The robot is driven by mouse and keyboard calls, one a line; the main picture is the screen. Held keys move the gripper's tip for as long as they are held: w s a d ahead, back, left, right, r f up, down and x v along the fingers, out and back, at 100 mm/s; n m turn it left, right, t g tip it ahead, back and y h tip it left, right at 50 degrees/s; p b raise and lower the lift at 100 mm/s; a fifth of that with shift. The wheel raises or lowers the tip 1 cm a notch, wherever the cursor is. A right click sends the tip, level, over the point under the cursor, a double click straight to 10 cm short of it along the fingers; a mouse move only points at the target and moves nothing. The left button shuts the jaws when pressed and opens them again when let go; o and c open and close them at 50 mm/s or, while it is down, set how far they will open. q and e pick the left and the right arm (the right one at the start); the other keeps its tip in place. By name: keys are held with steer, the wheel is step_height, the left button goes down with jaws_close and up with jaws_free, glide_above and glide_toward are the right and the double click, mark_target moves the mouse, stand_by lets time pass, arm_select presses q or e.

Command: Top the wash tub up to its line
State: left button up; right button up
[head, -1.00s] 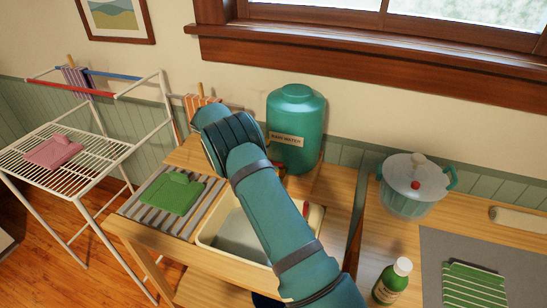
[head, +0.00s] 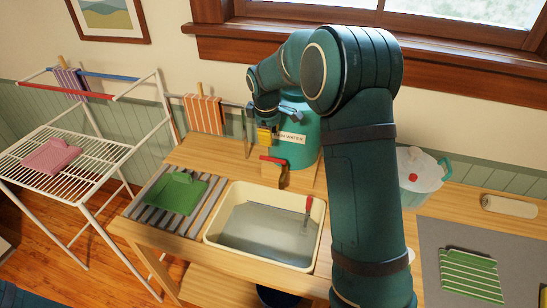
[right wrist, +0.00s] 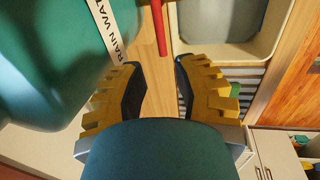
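The green rain water dispenser (head: 303,156) stands behind the wash tub, partly hidden by my right arm. Its tap (head: 284,178) has a red lever (head: 272,159) and hangs over the tub's back edge. The cream wash tub (head: 250,257) holds greyish water (head: 255,232); I cannot make out its line. My right gripper (head: 265,135) is just above the lever, in front of the dispenser. In the right wrist view its yellow-backed fingers (right wrist: 154,80) are apart and empty, with the red lever (right wrist: 158,28) just beyond the tips. My left gripper is out of view.
A red-handled item (head: 308,204) stands in the tub's right back corner. A lidded pot (head: 421,172) stands on the right counter. A drying rack (head: 70,160) stands at left.

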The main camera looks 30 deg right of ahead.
mark_target(272, 159)
steer(key=f, duration=0.3)
steer(key=w+d+f, duration=0.1)
steer(key=f, duration=0.3)
steer(key=f+b, duration=0.1)
steer(key=f, duration=0.3)
steer(key=shift+w+d+f, duration=0.15)
steer(key=shift+w+d, duration=0.1)
steer(key=shift+d, duration=0.15)
jaws_close()
steer(key=shift+s, duration=0.1)
